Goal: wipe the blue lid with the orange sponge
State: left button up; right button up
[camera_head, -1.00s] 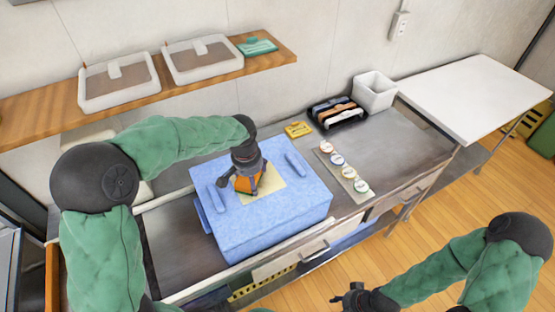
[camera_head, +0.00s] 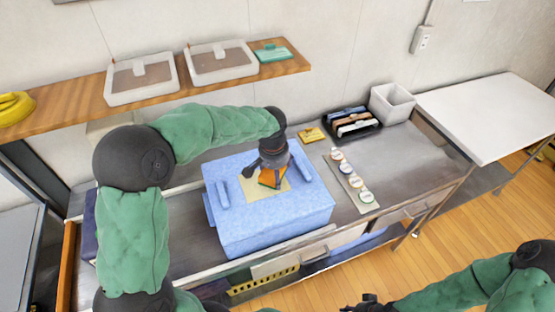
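The blue lid (camera_head: 228,218) tops a large blue box on the counter, with a raised handle bar on its left and right sides. A pale yellow patch (camera_head: 250,189) lies on the middle of the lid. My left gripper (camera_head: 267,171) is shut on the orange sponge (camera_head: 269,179), over the right part of the patch. The sponge looks to be down on the lid, partly hidden by the fingers. My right gripper (camera_head: 368,303) is at the bottom edge, away from the counter and mostly cut off; its opening cannot be told.
A yellow packet (camera_head: 311,135) lies behind the box. A strip with several round pieces (camera_head: 335,170) lies to its right. A black tray (camera_head: 373,133) and a white bin (camera_head: 391,102) stand further back. A wooden shelf (camera_head: 85,113) with two white containers runs above.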

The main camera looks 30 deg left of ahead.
pick_arm(q)
jog(key=shift+w+d+r+p, duration=0.15)
jog(key=shift+r+p, duration=0.4)
jog(key=shift+r, duration=0.4)
jog(key=shift+r+p, duration=0.75)
jog(key=shift+r, duration=0.35)
jog(key=shift+r, duration=0.1)
